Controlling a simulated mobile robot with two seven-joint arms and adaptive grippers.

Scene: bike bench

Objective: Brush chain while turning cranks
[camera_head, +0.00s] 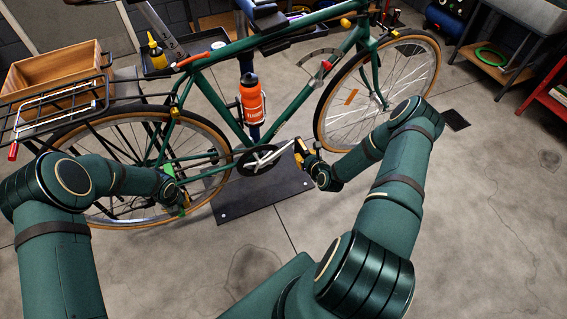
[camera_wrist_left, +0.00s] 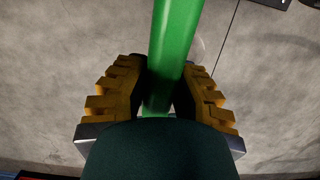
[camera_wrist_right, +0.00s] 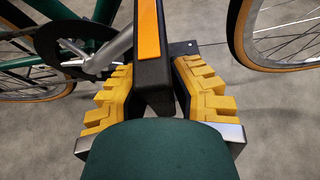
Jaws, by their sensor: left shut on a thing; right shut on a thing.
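A green bicycle (camera_head: 204,90) stands in a stand, with its crank and chainring (camera_head: 258,160) low at the middle of the head view. My right gripper (camera_head: 302,150) is shut on a black pedal with an orange reflector (camera_wrist_right: 149,50) at the end of the silver crank arm (camera_wrist_right: 110,50). My left gripper (camera_head: 178,202) is at the rear wheel, low by the chain (camera_head: 203,158). It is shut on a green handle (camera_wrist_left: 174,50), seemingly the brush's. The brush head is hidden, and I cannot tell whether it touches the chain.
A dark base plate (camera_head: 262,194) lies under the bicycle. A wooden crate (camera_head: 52,76) sits on the rear rack at left. An orange bottle (camera_head: 252,98) is on the frame. A low wooden shelf (camera_head: 497,66) stands at back right. The floor in front is clear.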

